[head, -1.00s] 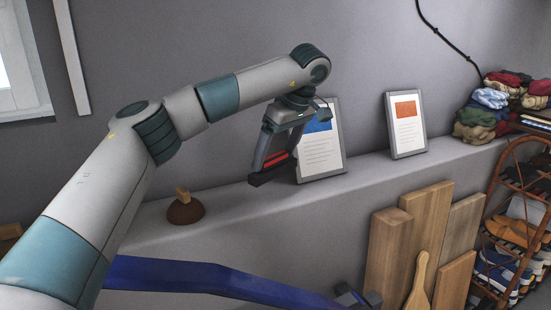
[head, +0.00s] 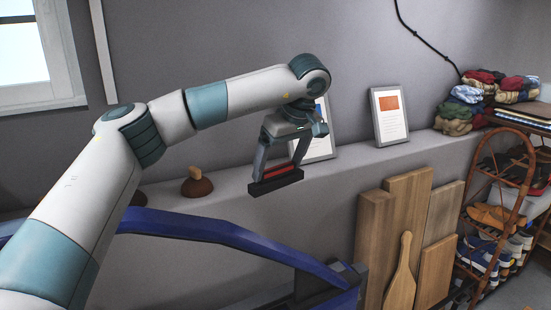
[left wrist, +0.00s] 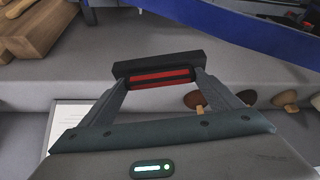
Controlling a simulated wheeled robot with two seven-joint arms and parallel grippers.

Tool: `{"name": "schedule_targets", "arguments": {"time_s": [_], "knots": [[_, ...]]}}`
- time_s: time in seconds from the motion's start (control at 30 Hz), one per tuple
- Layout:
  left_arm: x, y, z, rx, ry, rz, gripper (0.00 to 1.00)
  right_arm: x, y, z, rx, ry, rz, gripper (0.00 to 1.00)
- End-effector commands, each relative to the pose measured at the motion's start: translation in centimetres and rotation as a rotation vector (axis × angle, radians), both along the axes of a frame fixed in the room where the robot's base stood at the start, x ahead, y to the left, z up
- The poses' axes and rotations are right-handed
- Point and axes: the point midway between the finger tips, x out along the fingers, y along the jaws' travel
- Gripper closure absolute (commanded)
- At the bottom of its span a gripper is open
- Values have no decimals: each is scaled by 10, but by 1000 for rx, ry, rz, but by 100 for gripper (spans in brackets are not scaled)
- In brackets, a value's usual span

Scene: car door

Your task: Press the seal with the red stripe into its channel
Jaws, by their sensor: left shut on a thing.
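The seal is a short black bar with a red stripe (head: 276,183). My left gripper (head: 277,175) is shut on it, one finger at each end, and holds it in the air above and beyond the blue car door frame (head: 230,235). In the left wrist view the seal (left wrist: 158,63) spans the two fingertips, with the red stripe facing the camera. The blue door (left wrist: 235,35) crosses the upper right of that view, apart from the seal. I cannot make out the channel. My right gripper is not in view.
A grey ledge (head: 350,158) along the wall carries a brown plunger-like object (head: 196,184) and framed sheets (head: 390,116). Wooden boards (head: 405,230) lean below it. A shoe rack (head: 500,205) and folded clothes (head: 490,97) are at the right. The air around the seal is clear.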

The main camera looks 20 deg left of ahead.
Motion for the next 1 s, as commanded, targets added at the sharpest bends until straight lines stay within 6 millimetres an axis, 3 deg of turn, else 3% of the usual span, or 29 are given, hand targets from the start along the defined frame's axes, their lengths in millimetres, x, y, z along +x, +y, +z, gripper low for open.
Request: {"name": "schedule_targets", "arguments": {"time_s": [0.47, 0.57, 1.0], "knots": [[-40, -30, -25, 5, -3, -250, 42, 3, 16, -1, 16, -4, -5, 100], [-57, -39, -35, 6, -1, -329, 42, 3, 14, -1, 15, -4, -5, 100], [-163, -72, -87, 6, 4, -708, 42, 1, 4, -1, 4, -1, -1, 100]]}}
